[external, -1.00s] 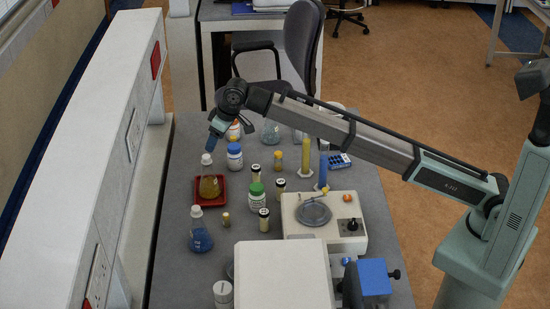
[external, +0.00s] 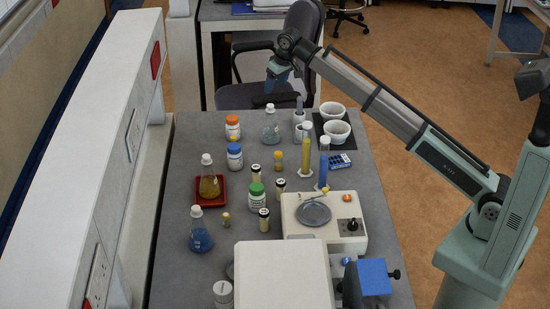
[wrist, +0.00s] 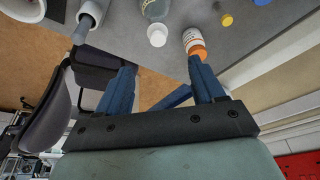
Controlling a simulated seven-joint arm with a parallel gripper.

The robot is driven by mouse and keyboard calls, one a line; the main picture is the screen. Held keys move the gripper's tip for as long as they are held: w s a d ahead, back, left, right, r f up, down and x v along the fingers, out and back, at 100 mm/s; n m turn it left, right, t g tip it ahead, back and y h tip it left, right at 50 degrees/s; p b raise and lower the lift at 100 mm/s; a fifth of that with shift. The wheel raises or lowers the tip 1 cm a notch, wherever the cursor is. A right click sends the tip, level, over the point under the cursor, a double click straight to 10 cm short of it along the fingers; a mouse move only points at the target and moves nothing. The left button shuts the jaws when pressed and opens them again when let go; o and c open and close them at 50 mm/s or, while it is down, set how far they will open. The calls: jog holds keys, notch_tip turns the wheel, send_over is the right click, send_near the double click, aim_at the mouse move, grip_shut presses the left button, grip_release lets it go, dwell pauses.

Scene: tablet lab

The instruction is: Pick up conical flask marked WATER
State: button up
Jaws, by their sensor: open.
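A conical flask (external: 270,130) with clear contents and a white stopper stands upright at the back of the grey bench; its label is too small to read. It also shows, cut by the top edge, in the wrist view (wrist: 155,10). An amber-filled flask (external: 209,185) sits in a red tray, and a blue-filled flask (external: 200,238) stands nearer the front left. My gripper (external: 269,86) is above and behind the clear flask, over the bench's far end. In the wrist view, my gripper (wrist: 162,66) is open and empty, with the clear flask beyond its fingertips.
Tall yellow (external: 306,150) and blue (external: 324,163) cylinders stand nearer. A chair (external: 300,50) is behind the bench.

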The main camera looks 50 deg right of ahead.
aim_at(271, 108)
jog(key=x, duration=0.8)
jog(key=shift+s+f, duration=0.25)
jog(key=shift+s, duration=0.05)
jog(key=shift+x, duration=2.8)
jog(key=shift+r, duration=0.1)
grip_shut()
jog(key=shift+w, duration=0.1)
